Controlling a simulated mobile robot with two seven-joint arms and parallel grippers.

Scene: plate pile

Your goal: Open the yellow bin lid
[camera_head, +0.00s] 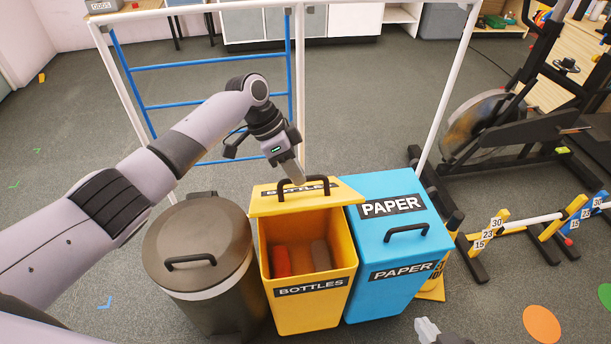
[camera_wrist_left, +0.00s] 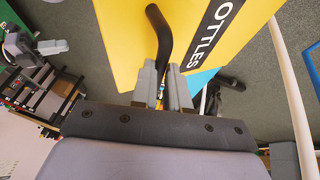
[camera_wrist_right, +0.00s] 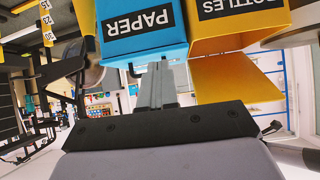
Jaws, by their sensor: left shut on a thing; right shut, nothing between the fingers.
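The yellow bin (camera_head: 311,312), labelled BOTTLES, stands between two other bins. Its yellow lid (camera_head: 342,193) is raised off the front and lies back toward the rear, so the opening shows. Inside are a red item (camera_head: 281,262) and a brownish item (camera_head: 320,256). My left gripper (camera_head: 297,177) is shut on the lid's black handle (camera_head: 305,184). The left wrist view shows the handle (camera_wrist_left: 160,40) running between the fingers (camera_wrist_left: 160,92). My right gripper (camera_head: 428,330) is low at the bottom edge, shut and empty; its fingers (camera_wrist_right: 157,88) also show in the right wrist view.
A dark round bin (camera_head: 202,240) stands at the left, with its lid on. A blue PAPER bin (camera_head: 392,290) stands close at the right, lid closed. A white and blue frame (camera_head: 215,65) is behind. An exercise bike (camera_head: 500,120) and low hurdles (camera_head: 530,218) are to the right.

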